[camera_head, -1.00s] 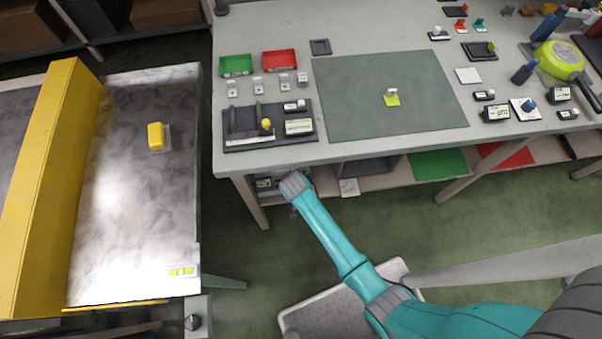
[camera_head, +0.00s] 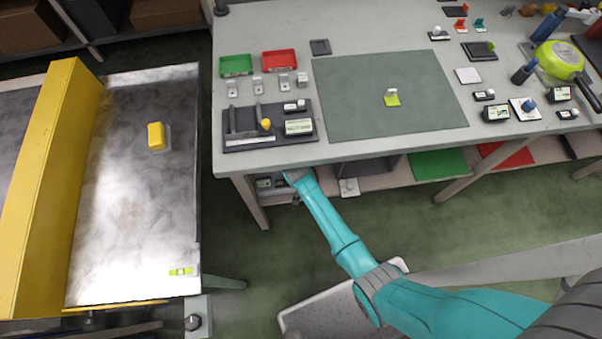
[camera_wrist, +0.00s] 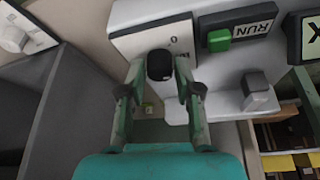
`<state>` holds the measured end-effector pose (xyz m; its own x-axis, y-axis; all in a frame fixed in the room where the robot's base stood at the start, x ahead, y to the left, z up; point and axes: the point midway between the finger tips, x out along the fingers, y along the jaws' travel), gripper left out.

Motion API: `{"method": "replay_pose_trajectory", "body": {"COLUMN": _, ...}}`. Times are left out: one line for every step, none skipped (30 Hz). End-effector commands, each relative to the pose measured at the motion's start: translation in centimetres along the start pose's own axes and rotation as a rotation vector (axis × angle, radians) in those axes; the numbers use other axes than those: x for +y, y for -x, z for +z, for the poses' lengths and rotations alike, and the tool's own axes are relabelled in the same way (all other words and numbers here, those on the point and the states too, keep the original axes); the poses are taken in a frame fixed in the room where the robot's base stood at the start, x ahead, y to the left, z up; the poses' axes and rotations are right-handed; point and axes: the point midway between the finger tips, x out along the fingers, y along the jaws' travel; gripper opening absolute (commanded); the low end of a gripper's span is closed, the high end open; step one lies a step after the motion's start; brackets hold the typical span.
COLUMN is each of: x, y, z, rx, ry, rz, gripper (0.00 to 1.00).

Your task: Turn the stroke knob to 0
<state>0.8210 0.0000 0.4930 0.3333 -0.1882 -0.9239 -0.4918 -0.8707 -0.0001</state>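In the wrist view a black knob (camera_wrist: 160,65) stands on a white plate (camera_wrist: 140,42) printed with a "0". No "stroke" label is readable. My gripper (camera_wrist: 160,76) has its two teal fingers either side of the knob, with narrow gaps showing, so it looks open around it. Whether a fingertip touches it I cannot tell. The knob's pointer mark is not visible. In the head view my arm reaches under the table's front edge, where a control box (camera_head: 264,184) partly shows; the fingers are hidden there.
A white knob (camera_wrist: 14,38) is at far left. The table (camera_head: 235,165) overhangs the box; the pan conveyor (camera_head: 130,240) is left.

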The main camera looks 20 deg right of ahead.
Motion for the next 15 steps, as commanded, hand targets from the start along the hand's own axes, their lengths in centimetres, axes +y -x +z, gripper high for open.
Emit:
{"method": "replay_pose_trajectory", "body": {"x": 0.0, "y": 0.01, "z": 0.01, "rx": 0.0, "ry": 0.0, "rz": 0.0, "gripper": 0.14}}
{"method": "replay_pose_trajectory", "body": {"x": 0.0, "y": 0.0, "z": 0.01, "rx": 0.0, "ry": 0.0, "rz": 0.0, "gripper": 0.06}}
{"method": "replay_pose_trajectory", "body": {"x": 0.0, "y": 0.01, "z": 0.02, "rx": 0.0, "ry": 0.0, "rz": 0.0, "gripper": 0.0}}
{"method": "replay_pose_trajectory", "body": {"x": 0.0, "y": 0.01, "z": 0.02, "rx": 0.0, "ry": 0.0, "rz": 0.0, "gripper": 0.0}}
{"method": "replay_pose_trajectory", "body": {"x": 0.0, "y": 0.01, "z": 0.02, "rx": 0.0, "ry": 0.0, "rz": 0.0, "gripper": 0.0}}
{"method": "replay_pose_trajectory", "body": {"x": 0.0, "y": 0.0, "z": 0.02, "rx": 0.0, "ry": 0.0, "rz": 0.0, "gripper": 0.0}}
{"method": "replay_pose_trajectory", "body": {"x": 0.0, "y": 0.01, "z": 0.02, "rx": 0.0, "ry": 0.001, "rz": 0.0, "gripper": 0.0}}
{"method": "replay_pose_trajectory", "body": {"x": 0.01, "y": 0.0, "z": 0.03, "rx": 0.0, "ry": 0.002, "rz": -0.001, "gripper": 0.0}}
{"method": "replay_pose_trajectory", "body": {"x": 0.01, "y": 0.01, "z": 0.03, "rx": 0.0, "ry": 0.004, "rz": -0.001, "gripper": 0.0}}
{"method": "replay_pose_trajectory", "body": {"x": 0.02, "y": 0.0, "z": 0.03, "rx": 0.0, "ry": 0.007, "rz": -0.003, "gripper": 0.0}}
{"method": "replay_pose_trajectory", "body": {"x": 0.03, "y": 0.0, "z": 0.03, "rx": 0.0, "ry": 0.011, "rz": -0.004, "gripper": 0.0}}
{"method": "replay_pose_trajectory", "body": {"x": 0.04, "y": 0.01, "z": 0.03, "rx": 0.0, "ry": 0.018, "rz": -0.007, "gripper": 0.0}}
{"method": "replay_pose_trajectory", "body": {"x": 0.04, "y": 0.01, "z": 0.04, "rx": -0.001, "ry": 0.024, "rz": -0.01, "gripper": 0.0}}
{"method": "replay_pose_trajectory", "body": {"x": 0.05, "y": 0.01, "z": 0.04, "rx": -0.001, "ry": 0.032, "rz": -0.014, "gripper": 0.0}}
{"method": "replay_pose_trajectory", "body": {"x": 0.06, "y": 0.01, "z": 0.05, "rx": -0.001, "ry": 0.045, "rz": -0.019, "gripper": 0.0}}
